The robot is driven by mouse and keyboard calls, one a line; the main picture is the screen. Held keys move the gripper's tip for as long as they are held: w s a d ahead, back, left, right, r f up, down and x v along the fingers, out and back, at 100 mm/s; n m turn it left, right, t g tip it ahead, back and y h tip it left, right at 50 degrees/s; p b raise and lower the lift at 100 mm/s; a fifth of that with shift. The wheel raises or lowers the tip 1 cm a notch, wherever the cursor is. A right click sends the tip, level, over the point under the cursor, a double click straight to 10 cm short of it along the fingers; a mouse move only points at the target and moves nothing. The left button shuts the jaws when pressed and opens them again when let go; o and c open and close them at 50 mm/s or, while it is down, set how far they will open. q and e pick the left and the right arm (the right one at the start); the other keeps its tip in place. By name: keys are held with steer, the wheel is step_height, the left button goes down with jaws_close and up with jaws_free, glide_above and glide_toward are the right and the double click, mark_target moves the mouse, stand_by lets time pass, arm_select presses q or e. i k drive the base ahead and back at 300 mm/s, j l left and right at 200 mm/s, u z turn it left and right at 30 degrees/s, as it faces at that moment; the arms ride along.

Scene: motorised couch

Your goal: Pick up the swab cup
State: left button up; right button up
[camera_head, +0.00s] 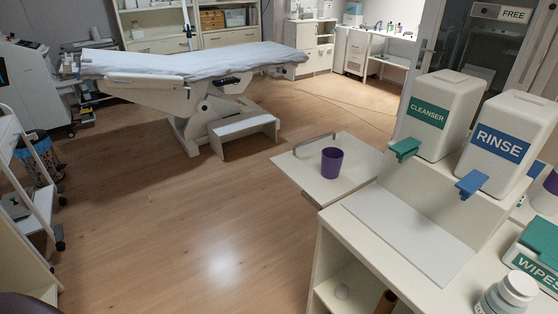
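A purple cup (332,163), which fits the swab cup, stands upright on a small white side tray (356,155). The tray sits at the left of the white dispenser cabinet, and a thin metal rail runs along its far left edge. The cup's opening faces up; I cannot make out anything inside it. Nothing touches the cup except the tray. Neither of my grippers can be made out in the head view.
The cabinet (362,236) carries a CLEANSER dispenser (445,115) and a RINSE dispenser (505,145), with a WIPES box (535,252) and a white-capped bottle (508,293) nearer. A couch (200,62) with a white step (243,135) stands behind. The floor left of the tray is clear.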

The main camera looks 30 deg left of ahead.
mark_target(331, 164)
steer(key=u, duration=0.5)
steer(key=i+j+z, duration=0.15)
steer(key=z, duration=0.35)
steer(key=i+j+z, duration=0.1)
steer(key=j+z, duration=0.25)
steer(key=z, duration=0.15)
steer(key=j+z, duration=0.3)
steer(key=j, duration=0.5)
steer(key=i+j+z, duration=0.1)
steer(key=j, duration=0.8)
steer(key=j+z, duration=0.1)
steer(key=j, duration=0.8)
steer(key=i, duration=0.05)
